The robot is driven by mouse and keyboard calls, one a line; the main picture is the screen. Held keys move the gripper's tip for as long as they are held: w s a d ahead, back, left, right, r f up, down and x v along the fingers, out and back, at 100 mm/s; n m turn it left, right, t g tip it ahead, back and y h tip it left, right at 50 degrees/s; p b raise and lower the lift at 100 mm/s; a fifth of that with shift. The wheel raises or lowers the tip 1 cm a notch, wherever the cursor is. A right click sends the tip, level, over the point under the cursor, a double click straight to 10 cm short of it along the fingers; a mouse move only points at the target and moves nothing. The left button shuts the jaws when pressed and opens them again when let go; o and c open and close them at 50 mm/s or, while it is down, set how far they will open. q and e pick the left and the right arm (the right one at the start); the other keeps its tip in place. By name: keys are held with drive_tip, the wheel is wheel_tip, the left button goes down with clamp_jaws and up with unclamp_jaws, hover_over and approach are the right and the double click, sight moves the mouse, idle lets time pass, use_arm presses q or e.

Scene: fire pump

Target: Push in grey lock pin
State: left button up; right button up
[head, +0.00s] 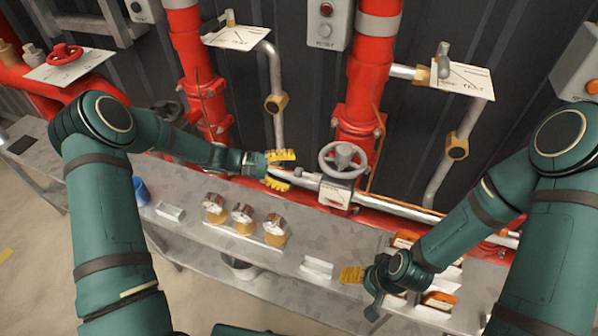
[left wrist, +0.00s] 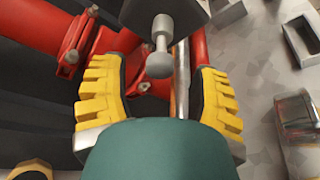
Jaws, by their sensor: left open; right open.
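The grey lock pin (left wrist: 160,48), a short rod with a ball end, shows in the left wrist view, sticking out below a dark grey block (left wrist: 162,12). Its ball end lies between the yellow fingers of my left gripper (left wrist: 162,85), with gaps on both sides. In the head view my left gripper (head: 281,170) is open beside the silver pipe, left of the grey handwheel (head: 342,158). I cannot make out the pin clearly there. My right gripper (head: 352,276) is low over the bench's right part, beside a small tray; I see no object in it.
Three gauges (head: 242,217) stand on the grey bench (head: 180,240), with a blue cup (head: 141,190) to their left. Small trays (head: 317,267) and orange-topped items (head: 438,300) lie to the right. Red pipes (head: 360,90) rise behind the handwheel.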

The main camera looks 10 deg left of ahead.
use_arm(q)
drive_tip(key=v, duration=0.9)
